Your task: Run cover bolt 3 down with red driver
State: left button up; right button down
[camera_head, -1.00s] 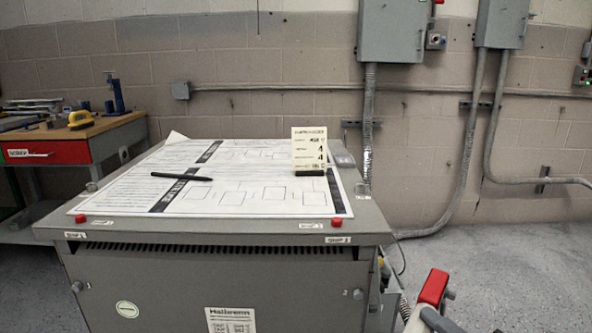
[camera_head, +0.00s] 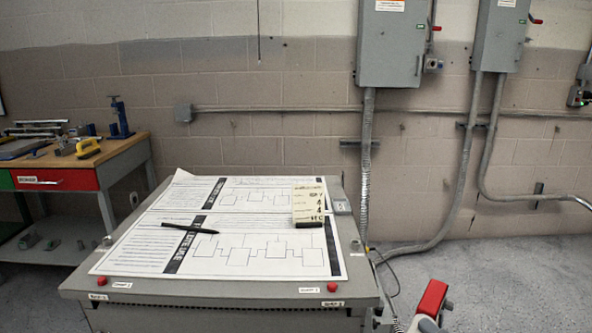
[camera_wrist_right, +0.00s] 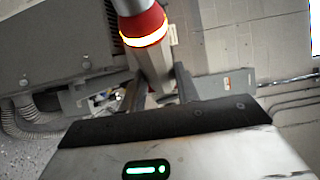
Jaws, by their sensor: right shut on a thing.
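In the right wrist view, my right gripper (camera_wrist_right: 160,88) is shut on the red driver (camera_wrist_right: 143,24), which has a red collar, a glowing ring and a grey body between the dark fingers. The driver's tip is not clear there. In the head view a red block on a grey and white part (camera_head: 432,298) shows at the lower right, beside the cabinet; I cannot tell whether it is the driver. The grey cabinet (camera_head: 215,292) shows mostly its top; its front is nearly all below the picture. I cannot make out cover bolt 3. My left gripper is not in view.
A workbench (camera_head: 70,178) stands left. Conduit and a cable run at right; floor there is clear.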

pick_arm(q)
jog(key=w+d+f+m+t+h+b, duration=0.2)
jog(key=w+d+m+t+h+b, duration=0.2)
jog(key=b, duration=3.1)
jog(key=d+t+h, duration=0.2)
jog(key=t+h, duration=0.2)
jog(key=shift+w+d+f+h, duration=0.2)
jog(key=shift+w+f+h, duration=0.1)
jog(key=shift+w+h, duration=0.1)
